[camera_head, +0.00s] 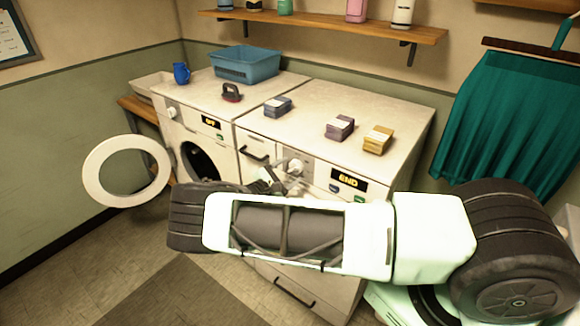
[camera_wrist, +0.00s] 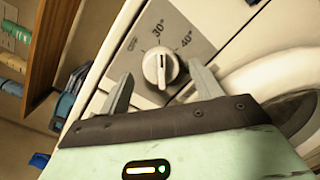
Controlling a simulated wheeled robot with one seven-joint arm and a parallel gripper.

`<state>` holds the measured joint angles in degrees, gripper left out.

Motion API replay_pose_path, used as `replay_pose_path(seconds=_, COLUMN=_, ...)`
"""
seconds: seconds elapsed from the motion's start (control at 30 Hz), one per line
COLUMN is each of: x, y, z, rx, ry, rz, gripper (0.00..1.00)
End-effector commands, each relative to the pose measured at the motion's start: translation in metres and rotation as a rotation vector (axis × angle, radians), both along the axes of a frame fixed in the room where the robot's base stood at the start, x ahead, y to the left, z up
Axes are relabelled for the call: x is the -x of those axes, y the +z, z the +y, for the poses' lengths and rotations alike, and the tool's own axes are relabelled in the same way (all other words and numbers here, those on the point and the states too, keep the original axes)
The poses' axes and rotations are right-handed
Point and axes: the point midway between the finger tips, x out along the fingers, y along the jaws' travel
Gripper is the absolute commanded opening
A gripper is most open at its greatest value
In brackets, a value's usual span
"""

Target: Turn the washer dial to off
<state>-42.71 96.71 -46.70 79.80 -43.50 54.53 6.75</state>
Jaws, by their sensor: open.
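The washer dial (camera_wrist: 160,69) is a round pale knob with a raised grip bar on a grey panel. The bar runs roughly up and down in the wrist view. My gripper (camera_wrist: 160,74) is open, with one finger on each side of the dial; contact is not clear. In the head view, the dial (camera_head: 295,168) is on the right-hand machine (camera_head: 400,115), whose display (camera_head: 348,180) reads END. My gripper (camera_head: 275,177) is close to that panel, partly hidden by my arm.
The left machine (camera_head: 200,95) has its round door (camera_head: 126,170) swung open. A blue basket (camera_head: 245,66), a blue mug (camera_head: 181,73), a dark iron-like item (camera_head: 231,93) and several small boxes (camera_head: 378,139) stand on top. A wall shelf (camera_head: 330,27) hangs behind.

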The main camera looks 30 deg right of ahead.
Motion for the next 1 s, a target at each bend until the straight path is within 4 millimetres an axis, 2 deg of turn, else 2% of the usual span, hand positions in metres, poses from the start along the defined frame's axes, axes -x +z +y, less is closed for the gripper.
replay_pose_path(seconds=0.17, x=-0.0026, y=-0.0001, z=-0.0111, rx=-0.001, ry=0.001, rz=0.000, gripper=0.65)
replay_pose_path(seconds=0.43, x=-0.0029, y=-0.0008, z=-0.0123, rx=-0.001, ry=0.001, rz=-0.001, gripper=0.65)
replay_pose_path(seconds=0.47, x=-0.0029, y=-0.0008, z=-0.0122, rx=-0.001, ry=0.001, rz=0.000, gripper=0.59)
replay_pose_path(seconds=0.6, x=-0.0029, y=-0.0007, z=-0.0121, rx=-0.001, ry=0.001, rz=0.000, gripper=0.20)
replay_pose_path(seconds=1.0, x=-0.0027, y=-0.0033, z=-0.0117, rx=0.016, ry=0.000, rz=0.048, gripper=0.21)
